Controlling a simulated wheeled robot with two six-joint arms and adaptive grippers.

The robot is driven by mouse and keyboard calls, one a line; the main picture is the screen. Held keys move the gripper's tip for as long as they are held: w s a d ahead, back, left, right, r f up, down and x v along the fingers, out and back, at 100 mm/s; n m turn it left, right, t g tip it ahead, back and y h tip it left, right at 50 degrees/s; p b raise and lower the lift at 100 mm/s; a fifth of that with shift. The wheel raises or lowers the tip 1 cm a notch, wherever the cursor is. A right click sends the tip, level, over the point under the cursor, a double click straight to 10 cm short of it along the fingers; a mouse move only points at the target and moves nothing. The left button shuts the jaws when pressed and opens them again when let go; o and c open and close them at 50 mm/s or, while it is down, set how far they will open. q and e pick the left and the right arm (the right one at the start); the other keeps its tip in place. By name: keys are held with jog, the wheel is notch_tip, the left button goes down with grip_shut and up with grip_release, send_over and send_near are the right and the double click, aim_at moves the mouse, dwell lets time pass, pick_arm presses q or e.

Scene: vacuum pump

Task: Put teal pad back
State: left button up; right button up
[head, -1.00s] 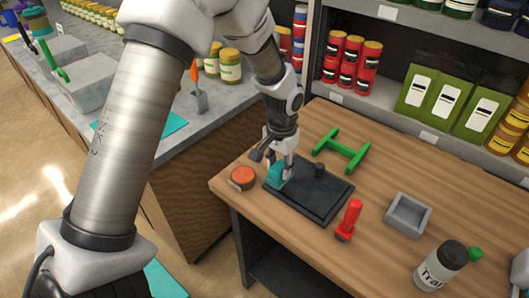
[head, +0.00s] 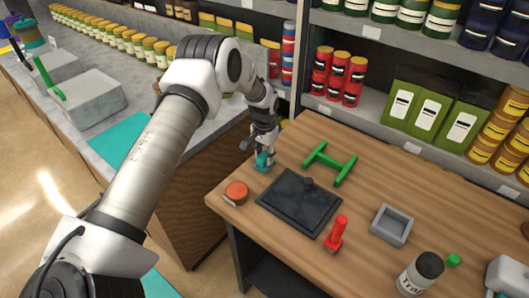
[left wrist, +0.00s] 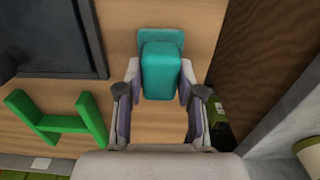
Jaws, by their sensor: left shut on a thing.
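My left gripper (head: 264,150) is shut on the teal pad (head: 263,162), over the wooden table's left back edge. In the left wrist view the teal pad (left wrist: 161,70) is a rounded block with a flatter plate at its far end, between the two fingers (left wrist: 160,85). Whether it touches the table cannot be told. The black plate (head: 300,205) with a small dark knob lies to the right of the pad, apart from it. My right gripper is not in view.
An orange-red round piece (head: 236,193) sits left of the plate. A green H-shaped stand (head: 328,163), red handled tool (head: 336,235), grey tray (head: 392,225) and bottle (head: 420,272) stand on the table (head: 450,215). A teal mat (head: 115,145) lies on the grey counter.

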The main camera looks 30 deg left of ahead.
aim_at(265, 155)
pick_arm(q)
jog(key=shift+d+f, duration=0.1)
jog(key=shift+d, duration=0.05)
jog(key=o, duration=1.1)
jog(key=shift+r, duration=0.35)
notch_tip(265, 155, up, 12)
jog(key=b, duration=0.4)
jog(key=shift+f, duration=0.15)
